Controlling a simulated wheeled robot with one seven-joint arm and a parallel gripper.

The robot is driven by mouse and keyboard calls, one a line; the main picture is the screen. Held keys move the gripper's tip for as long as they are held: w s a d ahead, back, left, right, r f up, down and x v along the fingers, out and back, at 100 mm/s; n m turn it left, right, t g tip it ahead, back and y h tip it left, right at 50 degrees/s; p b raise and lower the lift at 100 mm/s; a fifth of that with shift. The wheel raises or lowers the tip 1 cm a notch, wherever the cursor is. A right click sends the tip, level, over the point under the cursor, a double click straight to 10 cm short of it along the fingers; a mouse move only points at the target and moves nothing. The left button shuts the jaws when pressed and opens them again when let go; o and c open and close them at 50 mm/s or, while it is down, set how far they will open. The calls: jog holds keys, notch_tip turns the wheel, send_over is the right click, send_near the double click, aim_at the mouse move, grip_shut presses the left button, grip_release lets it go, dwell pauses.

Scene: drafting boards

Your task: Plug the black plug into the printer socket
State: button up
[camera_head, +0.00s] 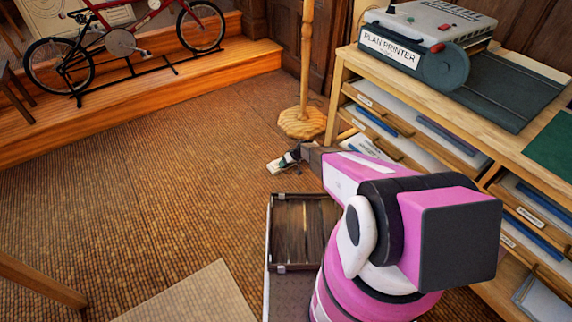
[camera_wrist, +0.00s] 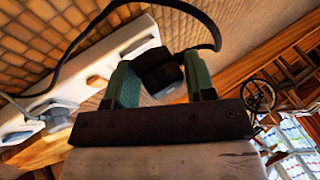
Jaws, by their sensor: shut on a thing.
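My gripper (camera_wrist: 160,82) has its two green fingers closed around the black plug (camera_wrist: 158,70), which shows between them in the wrist view. A dark cord runs from the plug and loops across the top. Behind it lies a long white power strip (camera_wrist: 128,42); I cannot read any socket label, and the fingers hide part of it. In the head view my gripper (camera_head: 292,157) is low over the white strip (camera_head: 280,165), near the wooden stand's base. I cannot tell whether the plug touches the strip.
A grey plug (camera_wrist: 58,116) with its own cord sits at the strip's left part. In the head view, a plan printer (camera_head: 400,48) stands on a wooden shelf unit (camera_head: 345,68) at right. A wooden stand (camera_head: 303,122) is close behind my gripper. Open floor (camera_head: 170,170) lies left.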

jog(key=shift+f, duration=1.3)
jog(key=shift+w+a+f, duration=0.1)
jog(key=shift+w+a, duration=0.05)
jog(key=shift+w, duration=0.05)
jog(key=shift+w+a+f, duration=0.15)
jog(key=shift+w+a, duration=0.65)
jog(key=shift+w, duration=0.4)
jog(key=shift+w+a+f, duration=0.15)
jog(key=shift+w+a, duration=0.65)
jog(key=shift+w, duration=0.35)
jog(key=shift+w+a+f, duration=0.15)
jog(key=shift+w+a, duration=0.65)
jog(key=shift+w, duration=0.4)
jog(key=shift+f, duration=0.9)
